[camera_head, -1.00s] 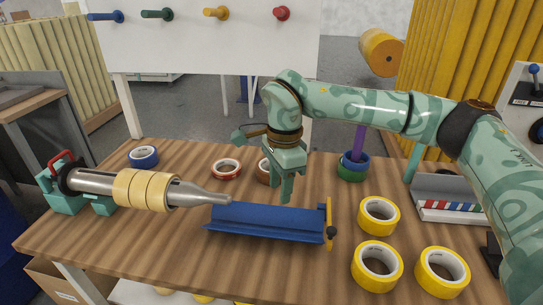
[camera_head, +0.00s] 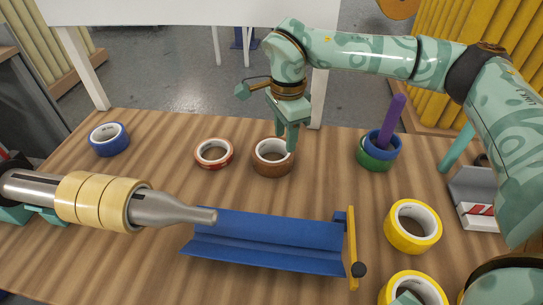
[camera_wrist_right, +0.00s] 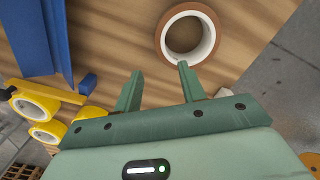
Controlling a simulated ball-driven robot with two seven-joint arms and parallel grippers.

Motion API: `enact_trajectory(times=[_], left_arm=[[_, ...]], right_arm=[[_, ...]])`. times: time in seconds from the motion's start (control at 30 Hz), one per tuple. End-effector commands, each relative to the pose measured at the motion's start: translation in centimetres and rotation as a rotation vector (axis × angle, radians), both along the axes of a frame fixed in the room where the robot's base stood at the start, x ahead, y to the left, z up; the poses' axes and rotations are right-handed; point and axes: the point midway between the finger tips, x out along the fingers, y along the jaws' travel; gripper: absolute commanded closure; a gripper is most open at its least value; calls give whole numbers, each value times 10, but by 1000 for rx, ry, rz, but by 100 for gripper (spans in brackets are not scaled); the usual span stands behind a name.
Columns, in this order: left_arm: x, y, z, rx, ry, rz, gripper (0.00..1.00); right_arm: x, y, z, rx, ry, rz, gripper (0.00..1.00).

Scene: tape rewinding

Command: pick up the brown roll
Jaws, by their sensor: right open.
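The brown roll (camera_head: 273,169), a tape ring with a white core, lies flat on the wooden table in the head view, between the red-and-white roll and the green and blue rolls. My right gripper (camera_head: 287,146) is open and empty, with its fingers pointing down by the roll's far right side and overlapping it in the picture. In the right wrist view the brown roll (camera_wrist_right: 169,17) is just beyond the right gripper's fingertips (camera_wrist_right: 160,68), mostly toward the right finger. Whether a finger touches it cannot be told. My left gripper is not in view.
A blue trough (camera_head: 265,240) with a yellow end bar lies in front of the roll. A metal spindle with cream rolls (camera_head: 95,202) is at left. A purple peg with blue and green rolls (camera_head: 377,150) and yellow rolls (camera_head: 413,226) are at right. A blue roll (camera_head: 109,139) sits far left.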

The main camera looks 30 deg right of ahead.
Motion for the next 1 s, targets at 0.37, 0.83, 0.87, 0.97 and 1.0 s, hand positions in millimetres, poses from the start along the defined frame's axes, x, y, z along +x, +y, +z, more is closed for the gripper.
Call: enact_trajectory(times=[0.37,0.83,0.87,0.97,1.0], left_arm=[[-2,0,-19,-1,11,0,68],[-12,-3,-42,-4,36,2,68],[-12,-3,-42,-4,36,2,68],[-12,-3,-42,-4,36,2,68],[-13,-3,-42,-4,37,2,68]], right_arm=[[0,1,-52,0,1,1,60],[3,3,-100,0,-1,1,60],[3,3,-100,0,-2,1,60],[3,3,-99,0,-2,1,68],[3,3,-99,0,-2,1,79]])
